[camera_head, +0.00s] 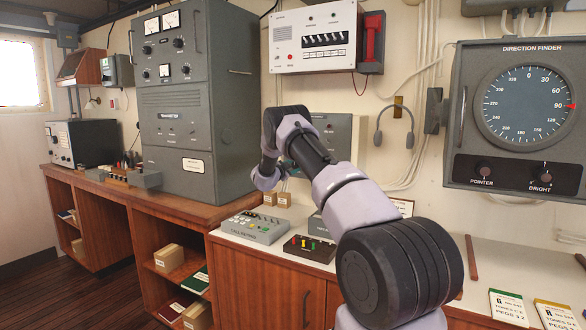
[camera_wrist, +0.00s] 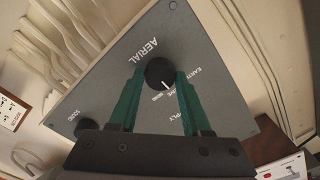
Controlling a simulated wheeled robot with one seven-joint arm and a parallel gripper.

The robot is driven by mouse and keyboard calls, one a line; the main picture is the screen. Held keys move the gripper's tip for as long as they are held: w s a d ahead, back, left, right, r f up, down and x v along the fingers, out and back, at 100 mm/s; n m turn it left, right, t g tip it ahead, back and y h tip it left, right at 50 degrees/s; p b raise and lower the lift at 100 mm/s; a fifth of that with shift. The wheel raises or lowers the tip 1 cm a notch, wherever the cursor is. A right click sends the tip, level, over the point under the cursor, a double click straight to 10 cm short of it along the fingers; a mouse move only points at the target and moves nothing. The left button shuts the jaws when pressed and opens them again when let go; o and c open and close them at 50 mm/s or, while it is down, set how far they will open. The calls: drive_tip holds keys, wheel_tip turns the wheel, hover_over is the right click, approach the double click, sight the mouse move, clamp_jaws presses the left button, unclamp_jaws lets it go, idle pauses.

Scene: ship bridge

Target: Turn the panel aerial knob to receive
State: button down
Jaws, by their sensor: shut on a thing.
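In the wrist view, the grey panel (camera_wrist: 215,58) fills the middle and appears tilted. Its round black aerial knob (camera_wrist: 160,71) sits under the word AERIAL. The knob's white pointer line slants down and right, towards small lettering that includes EARTH; I cannot tell exactly which position it marks. My gripper (camera_wrist: 158,78) has its two green fingers shut on the knob, one on each side. The fingers partly cover the lettering.
Another black knob (camera_wrist: 86,125) shows at the panel's lower left in the wrist view. Below the panel, a call keypad (camera_head: 254,227) and a dark box with coloured knobs (camera_head: 310,248) stand on the counter. A white unit with a red handset (camera_head: 373,38) hangs above.

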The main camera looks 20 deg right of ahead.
drive_tip(key=shift+f, duration=0.1)
drive_tip(key=shift+c, duration=1.8)
unclamp_jaws()
drive_tip(key=v, duration=1.1)
